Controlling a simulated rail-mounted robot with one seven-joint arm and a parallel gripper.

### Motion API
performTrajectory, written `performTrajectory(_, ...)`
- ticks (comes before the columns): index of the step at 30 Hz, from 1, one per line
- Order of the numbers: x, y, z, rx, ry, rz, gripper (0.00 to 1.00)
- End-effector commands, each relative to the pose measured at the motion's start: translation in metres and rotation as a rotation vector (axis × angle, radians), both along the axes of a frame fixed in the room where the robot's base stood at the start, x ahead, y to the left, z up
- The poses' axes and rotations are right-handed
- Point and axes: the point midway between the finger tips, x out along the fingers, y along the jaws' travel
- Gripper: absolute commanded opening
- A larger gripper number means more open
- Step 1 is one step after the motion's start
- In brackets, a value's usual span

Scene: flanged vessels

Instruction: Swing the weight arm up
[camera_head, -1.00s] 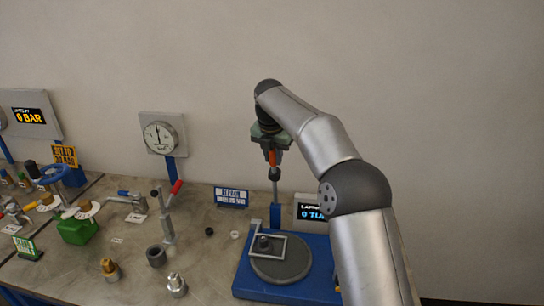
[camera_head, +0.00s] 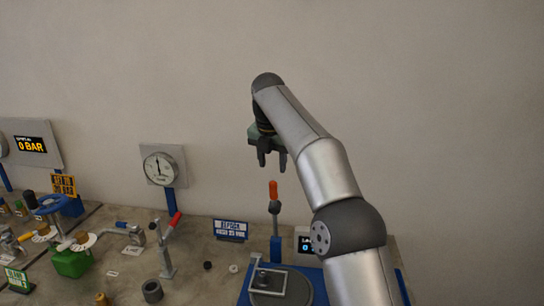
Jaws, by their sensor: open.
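The weight arm (camera_head: 276,218) appears to be the grey lever with an orange handle (camera_head: 273,190) at its top. It stands nearly upright on a blue post (camera_head: 276,248) at the back of a blue base. My gripper (camera_head: 272,164) points down, open and empty, just above the orange handle, with a small gap between them. A round grey plate (camera_head: 283,292) with a light grey frame (camera_head: 269,273) over it sits on the blue base. My arm hides part of the base's right side and the display.
A small display (camera_head: 304,243) stands behind the base, close to my arm. A blue sign (camera_head: 231,229), a red-handled lever (camera_head: 166,250) and a dial gauge (camera_head: 160,168) are to the left. Valves and fittings crowd the far left.

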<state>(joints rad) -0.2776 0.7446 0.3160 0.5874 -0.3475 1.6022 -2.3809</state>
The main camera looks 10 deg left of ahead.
Motion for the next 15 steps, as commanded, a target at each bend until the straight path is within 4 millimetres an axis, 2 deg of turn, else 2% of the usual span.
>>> performTrajectory(6, -0.004, 0.001, 0.017, 0.000, 0.000, 0.001, 0.45)
performTrajectory(15, -0.005, 0.000, 0.019, -0.001, 0.001, 0.001, 0.45)
